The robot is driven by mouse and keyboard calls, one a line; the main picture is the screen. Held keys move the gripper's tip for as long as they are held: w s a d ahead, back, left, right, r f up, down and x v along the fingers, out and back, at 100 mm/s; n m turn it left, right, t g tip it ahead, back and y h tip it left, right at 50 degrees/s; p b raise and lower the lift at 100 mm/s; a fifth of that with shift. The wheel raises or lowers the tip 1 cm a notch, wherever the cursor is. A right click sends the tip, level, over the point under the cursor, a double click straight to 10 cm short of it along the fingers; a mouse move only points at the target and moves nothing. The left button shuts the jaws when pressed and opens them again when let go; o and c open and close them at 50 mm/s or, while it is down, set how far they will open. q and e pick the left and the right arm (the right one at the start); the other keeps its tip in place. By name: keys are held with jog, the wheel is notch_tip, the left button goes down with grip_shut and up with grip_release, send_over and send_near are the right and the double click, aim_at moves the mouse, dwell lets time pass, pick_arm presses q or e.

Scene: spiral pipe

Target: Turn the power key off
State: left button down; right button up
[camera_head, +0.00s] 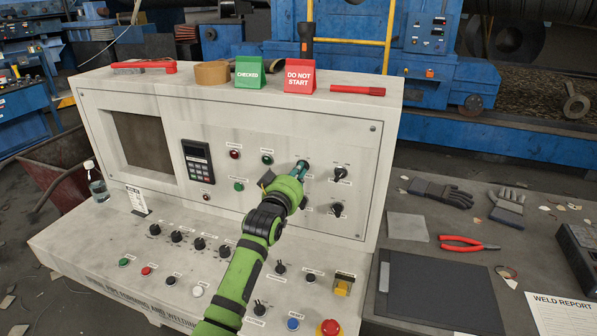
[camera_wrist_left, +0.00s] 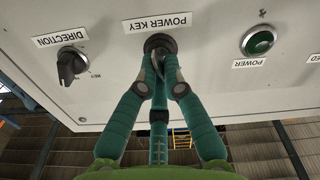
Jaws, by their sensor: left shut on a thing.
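The power key (camera_wrist_left: 159,42) is on the upright front panel of the white control console (camera_head: 390,110), under its "POWER KEY" label (camera_wrist_left: 157,23). Its round dark base shows in the left wrist view; the key itself is mostly hidden between the fingers. My left gripper (camera_wrist_left: 160,76) is shut on the power key, with the fingertips close against the panel. In the head view my left gripper (camera_head: 302,168) reaches the panel's right part, and its green hand covers the controls just below. My right gripper is in neither view.
The black "DIRECTION" switch (camera_wrist_left: 72,66) and the green "POWER" lamp (camera_wrist_left: 257,41) flank the key closely. Knobs and buttons, including a red stop button (camera_head: 328,328), line the sloped desk below. A "DO NOT START" sign (camera_head: 300,76) stands on top. Pliers (camera_head: 466,243) lie on the right table.

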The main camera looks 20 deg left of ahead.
pick_arm(q)
jog(key=shift+n, duration=0.9)
jog(key=c, duration=1.4)
grip_release()
jog(key=shift+o, duration=0.2)
jog(key=s, duration=1.2)
jog(key=shift+a, duration=0.3)
jog(key=shift+f, duration=0.1)
